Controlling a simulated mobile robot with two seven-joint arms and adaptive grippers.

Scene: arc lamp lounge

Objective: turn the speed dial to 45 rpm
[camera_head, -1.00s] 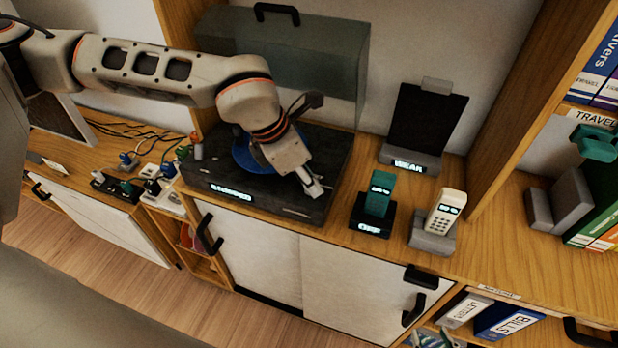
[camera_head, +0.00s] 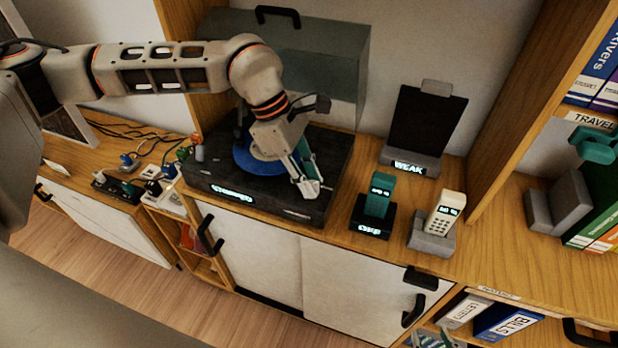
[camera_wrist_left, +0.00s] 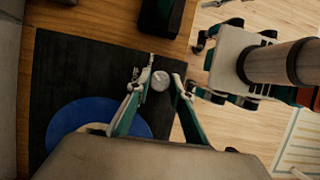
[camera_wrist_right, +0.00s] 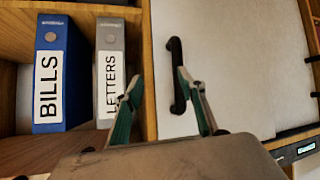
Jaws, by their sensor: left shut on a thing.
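The dark turntable (camera_head: 205,183) stands on the wooden cabinet top with a blue record (camera_head: 245,157) on its platter. Its front display (camera_head: 232,192) is lit and seems to read "STOPPED". My left gripper (camera_head: 308,187) is at the turntable's front right corner. In the left wrist view its fingers are closed around a round grey dial (camera_wrist_left: 160,80), one finger on each side. Any speed markings around the dial are too small to read. My right gripper (camera_wrist_right: 160,85) is open and empty in the right wrist view, in front of the cabinet.
Right of the turntable stand a green handset in a dark dock (camera_head: 370,229), a cream phone (camera_head: 445,213) and a dark panel on a stand (camera_head: 425,130). The raised lid (camera_head: 300,55) is behind. Cables and plugs (camera_head: 135,170) lie left. Binders (camera_wrist_right: 62,75) sit below.

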